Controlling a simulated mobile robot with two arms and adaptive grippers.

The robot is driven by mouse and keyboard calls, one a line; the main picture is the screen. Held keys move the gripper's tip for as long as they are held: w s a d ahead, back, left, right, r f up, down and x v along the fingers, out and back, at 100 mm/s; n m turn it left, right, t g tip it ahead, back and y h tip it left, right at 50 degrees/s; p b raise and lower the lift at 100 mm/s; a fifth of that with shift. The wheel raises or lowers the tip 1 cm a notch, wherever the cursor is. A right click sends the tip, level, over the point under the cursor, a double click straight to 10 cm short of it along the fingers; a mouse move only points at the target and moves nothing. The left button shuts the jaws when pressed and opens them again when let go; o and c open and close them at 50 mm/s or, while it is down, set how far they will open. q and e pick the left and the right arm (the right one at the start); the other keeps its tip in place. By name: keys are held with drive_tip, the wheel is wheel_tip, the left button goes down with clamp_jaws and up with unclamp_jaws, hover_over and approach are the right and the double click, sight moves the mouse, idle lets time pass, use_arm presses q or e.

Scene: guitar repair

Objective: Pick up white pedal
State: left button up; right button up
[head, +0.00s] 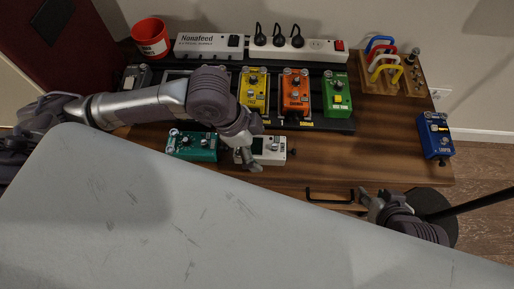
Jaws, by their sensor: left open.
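The white pedal (270,151) lies on the wooden table in the head view, between the teal pedal and the table's bare middle. My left gripper (251,158) comes in from the left and is over the white pedal's left end, covering part of it. The jaws are open; I cannot tell whether a finger touches the pedal. My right gripper (369,198) is low on the right, near the table's front edge, away from the pedal; its opening is too small to judge.
A teal pedal (193,146) lies just left of the white one. Yellow (253,91), orange (295,93) and green (337,95) pedals stand on a black board behind. A blue pedal (435,136) is at the right edge. A grey panel (150,220) fills the foreground.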

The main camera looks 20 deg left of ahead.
use_arm(q)
drive_tip(key=shift+f, duration=0.1)
drive_tip(key=c, duration=1.5)
